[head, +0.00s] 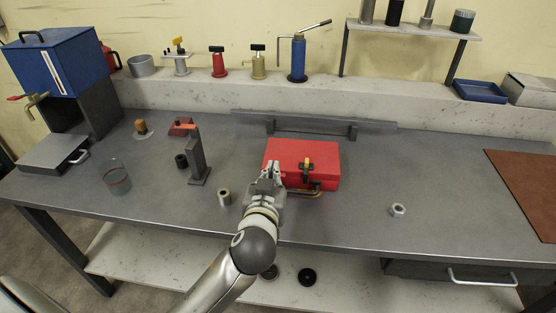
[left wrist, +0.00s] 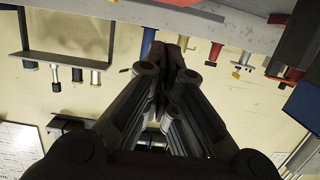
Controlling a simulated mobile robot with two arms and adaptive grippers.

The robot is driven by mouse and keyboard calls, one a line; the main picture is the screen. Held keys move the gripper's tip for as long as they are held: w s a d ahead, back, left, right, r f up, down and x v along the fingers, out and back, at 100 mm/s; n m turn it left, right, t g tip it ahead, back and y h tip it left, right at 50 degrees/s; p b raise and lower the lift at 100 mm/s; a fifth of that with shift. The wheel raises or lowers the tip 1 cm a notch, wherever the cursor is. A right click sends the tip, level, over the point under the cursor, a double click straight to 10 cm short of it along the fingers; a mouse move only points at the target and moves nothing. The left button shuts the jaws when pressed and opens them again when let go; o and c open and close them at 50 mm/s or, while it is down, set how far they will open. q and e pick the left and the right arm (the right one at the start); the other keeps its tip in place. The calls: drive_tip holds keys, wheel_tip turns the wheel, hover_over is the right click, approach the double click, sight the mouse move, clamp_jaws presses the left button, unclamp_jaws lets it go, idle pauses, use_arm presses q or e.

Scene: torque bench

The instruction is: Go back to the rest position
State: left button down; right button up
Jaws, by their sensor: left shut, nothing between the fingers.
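My left gripper (head: 268,174) is above the grey workbench (head: 340,219), just in front of the left part of a red case (head: 318,151). Its fingers are shut with nothing between them, and they also show closed together in the left wrist view (left wrist: 172,62). I cannot tell from the head view whether the gripper touches the case. The case is closed, with a yellow and black latch on its front and a handle. My right gripper is in neither view.
A metal nut (head: 398,210) lies right of the case. A small cylinder (head: 224,198), a dark upright post (head: 196,158) and a glass jar (head: 116,177) stand to the left. A brown mat (head: 528,183) covers the right end. Bench space right of the case is mostly clear.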

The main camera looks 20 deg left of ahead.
use_arm(q)
drive_tip(key=s+d+f+m+g+h, duration=0.1)
drive_tip(key=s+f+m+g+h, duration=0.15)
drive_tip(key=s+f+g, duration=0.65)
drive_tip(key=s+d+f+m+g+h, duration=0.1)
drive_tip(key=s+f+m+g+h, duration=0.15)
drive_tip(key=s+f, duration=1.25)
drive_tip(key=s+f+g, duration=0.1)
drive_tip(key=s+f, duration=0.1)
drive_tip(key=f, duration=1)
drive_tip(key=s+f+g, duration=0.1)
drive_tip(key=s+f, duration=0.2)
drive_tip(key=f, duration=1)
drive_tip(key=s+a+f, duration=0.3)
drive_tip(key=s+f, duration=1)
drive_tip(key=s, duration=0.2)
drive_tip(key=shift+s+f+m+g, duration=0.3)
drive_tip(key=shift+m+g, duration=0.05)
drive_tip(key=shift+m, duration=0.05)
